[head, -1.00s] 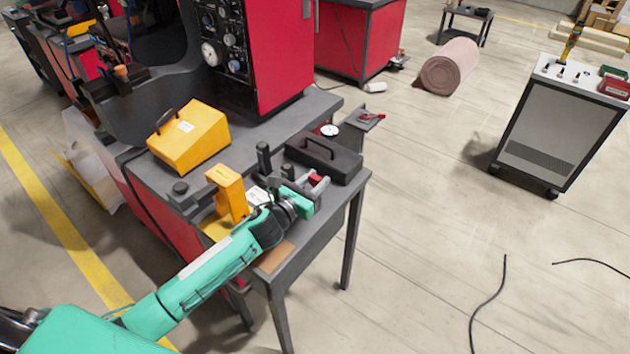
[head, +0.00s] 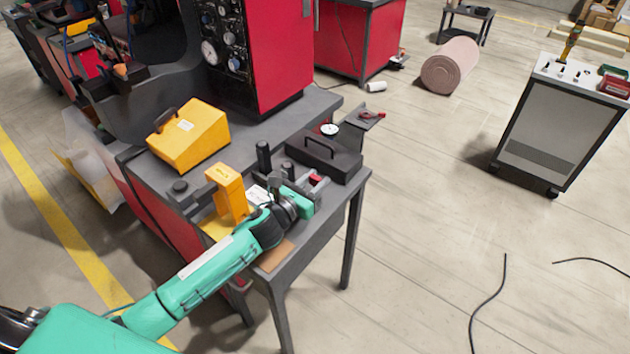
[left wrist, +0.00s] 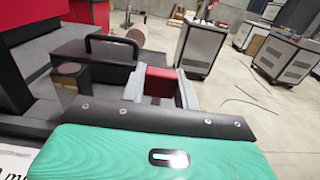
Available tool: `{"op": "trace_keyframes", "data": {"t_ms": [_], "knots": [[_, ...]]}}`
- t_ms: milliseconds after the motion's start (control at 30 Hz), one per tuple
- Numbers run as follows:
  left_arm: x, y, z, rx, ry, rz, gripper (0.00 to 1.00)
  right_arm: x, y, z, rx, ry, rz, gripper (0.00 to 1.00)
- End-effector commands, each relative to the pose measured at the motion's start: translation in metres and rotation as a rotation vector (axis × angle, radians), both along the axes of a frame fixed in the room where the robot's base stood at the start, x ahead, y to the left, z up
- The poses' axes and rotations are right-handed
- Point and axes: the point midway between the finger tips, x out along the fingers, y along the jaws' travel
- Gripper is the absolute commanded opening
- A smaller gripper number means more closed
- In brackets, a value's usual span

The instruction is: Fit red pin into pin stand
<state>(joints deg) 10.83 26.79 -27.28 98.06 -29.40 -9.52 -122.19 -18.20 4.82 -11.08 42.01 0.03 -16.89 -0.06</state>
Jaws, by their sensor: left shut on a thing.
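My left gripper (head: 318,185) is over the front end of the grey workbench, at the end of my green arm. It is shut on the red pin (head: 315,179). In the left wrist view the red pin (left wrist: 160,82) shows as a red block between the two grey fingers; its lower end is hidden. I cannot tell which thing is the pin stand. My right gripper is out of view.
A black case with a handle (head: 323,157) lies just behind the gripper. A yellow bracket (head: 228,193) stands to its left, and a yellow wedge-shaped box (head: 190,137) farther back. A dial gauge (head: 329,129) is beyond the case.

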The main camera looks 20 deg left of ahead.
Motion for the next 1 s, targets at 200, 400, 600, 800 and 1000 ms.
{"op": "trace_keyframes", "data": {"t_ms": [200,400,600,800,1000], "knots": [[0.0000,0.0001,-0.0019,0.001,0.000,0.000,0.08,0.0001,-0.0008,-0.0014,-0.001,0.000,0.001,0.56],[0.0002,0.0002,-0.0040,0.000,0.000,0.000,0.08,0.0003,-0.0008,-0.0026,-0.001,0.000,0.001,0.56],[0.0002,0.0002,-0.0039,0.000,0.000,0.000,0.08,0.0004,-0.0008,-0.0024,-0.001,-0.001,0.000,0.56],[0.0002,0.0002,-0.0038,0.000,0.000,0.000,0.08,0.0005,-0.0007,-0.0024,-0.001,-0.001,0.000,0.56],[0.0001,0.0002,-0.0054,0.001,0.000,0.000,0.08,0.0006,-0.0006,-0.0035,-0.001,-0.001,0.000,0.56]]}}
